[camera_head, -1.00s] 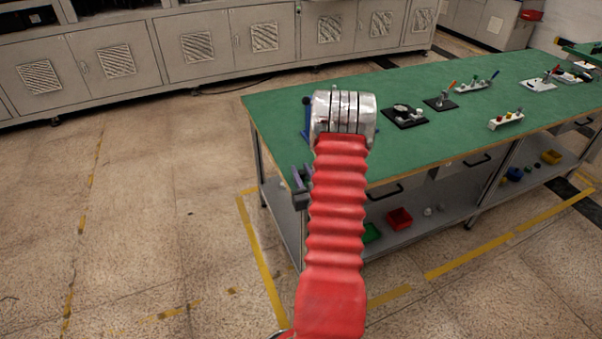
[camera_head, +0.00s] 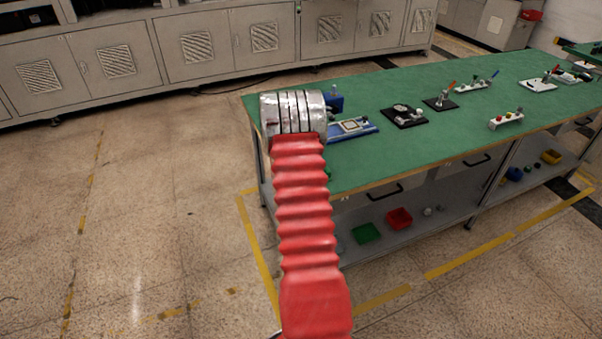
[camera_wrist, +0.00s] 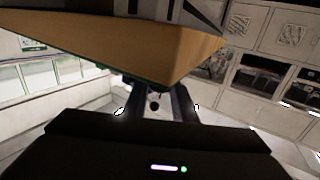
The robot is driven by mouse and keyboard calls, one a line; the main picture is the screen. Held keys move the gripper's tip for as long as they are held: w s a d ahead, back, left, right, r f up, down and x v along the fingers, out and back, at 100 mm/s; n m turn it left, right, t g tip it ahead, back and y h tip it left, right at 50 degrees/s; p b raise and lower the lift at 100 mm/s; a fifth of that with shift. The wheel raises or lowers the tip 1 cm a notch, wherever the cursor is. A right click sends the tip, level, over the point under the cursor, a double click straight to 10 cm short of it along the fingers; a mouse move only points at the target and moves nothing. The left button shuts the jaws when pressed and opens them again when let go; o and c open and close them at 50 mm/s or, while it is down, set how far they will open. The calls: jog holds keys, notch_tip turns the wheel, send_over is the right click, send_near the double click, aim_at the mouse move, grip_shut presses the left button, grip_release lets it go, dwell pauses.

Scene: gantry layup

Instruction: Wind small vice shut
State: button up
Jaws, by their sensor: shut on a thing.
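My gripper (camera_wrist: 155,96) shows in the wrist view, with its two dark fingers around a small dark round-ended part (camera_wrist: 155,105). This part looks like the end of the vice's handle, but it is too dark to be sure. The gripper is close to the wooden table edge. A small blue fixture (camera_head: 336,102), which may be part of the vice, stands just right of my arm's metal joint. I cannot make out the vice's jaws or their gap.
The green-topped bench (camera_head: 390,160) carries a blue tray-like fixture (camera_head: 352,129), a black plate with parts (camera_head: 404,115) and several other fixtures to the right. A red bin (camera_head: 399,218) and a green bin (camera_head: 366,232) lie on the lower shelf. The floor on the left is clear.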

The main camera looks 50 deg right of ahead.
jog(key=shift+w+a, duration=0.15)
jog(key=shift+w, duration=0.05)
jog(key=o, duration=0.7)
jog(key=shift+o, duration=0.3)
jog(key=shift+s, duration=0.1)
jog(key=v, duration=1.3)
jog(key=shift+a, duration=0.3)
jog(key=shift+s+f, duration=0.1)
